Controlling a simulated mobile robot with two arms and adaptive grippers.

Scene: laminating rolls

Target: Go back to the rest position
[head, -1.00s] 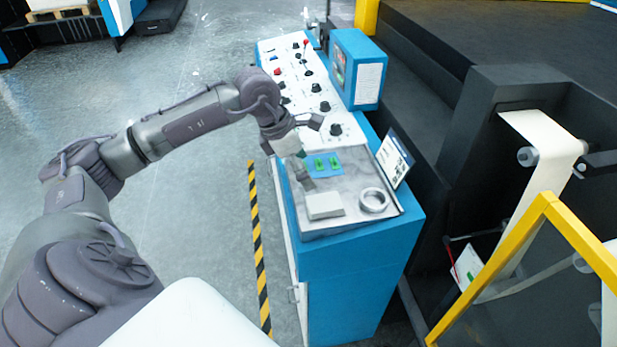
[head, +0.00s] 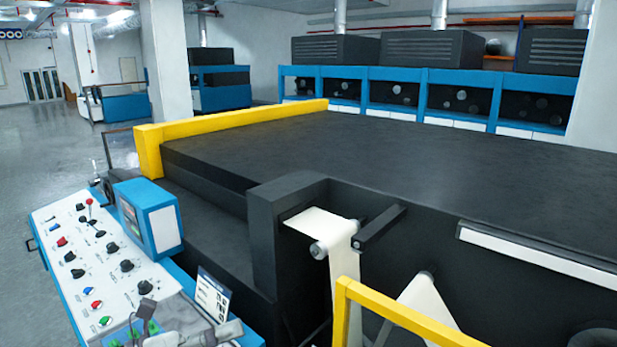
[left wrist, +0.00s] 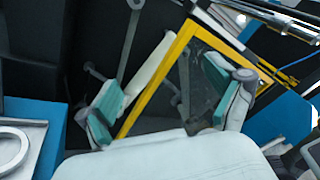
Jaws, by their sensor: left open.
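My left gripper shows in the left wrist view (left wrist: 160,95) with its two teal-padded fingers spread apart and nothing between them. In the head view only part of the left gripper and wrist (head: 160,325) shows at the bottom edge, over the front end of the control console (head: 110,270). The left wrist view looks past the fingers to a yellow frame (left wrist: 160,80) and a white web strip. My right gripper is in neither view.
A blue monitor box (head: 150,218) and a small sign (head: 212,296) stand on the console. A yellow guard rail (head: 385,315) and a large dark machine (head: 330,150) are to the right. A pale ring (left wrist: 12,148) lies on the grey tray (left wrist: 48,130). Open floor is at left.

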